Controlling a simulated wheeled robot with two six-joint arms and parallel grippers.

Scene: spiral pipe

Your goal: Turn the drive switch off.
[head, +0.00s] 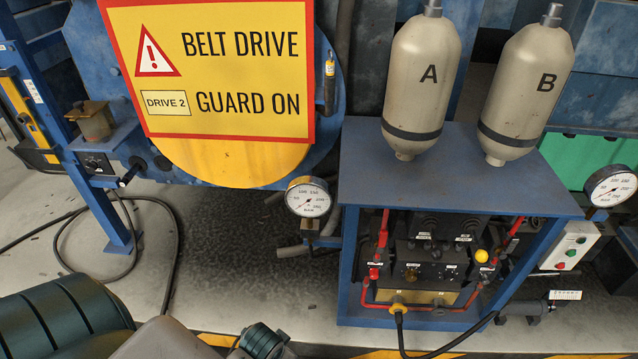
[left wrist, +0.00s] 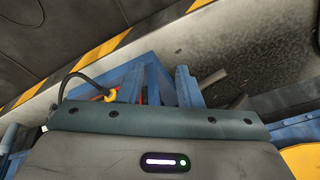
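A small dark switch box (head: 95,163) is mounted on the blue frame at the left of the head view, left of the "DRIVE 2" belt drive sign (head: 215,70). It may be the drive switch; its knob position is too small to read. My left arm comes in at the bottom left of the head view, well below and apart from the box. My right gripper is not in view.
A blue rack (head: 450,185) carries bottles A (head: 423,80) and B (head: 527,85). A gauge (head: 308,197) stands at its left. A white button box (head: 570,246) is at its right. A black cable (head: 175,245) loops on the floor (head: 225,265), which is otherwise open.

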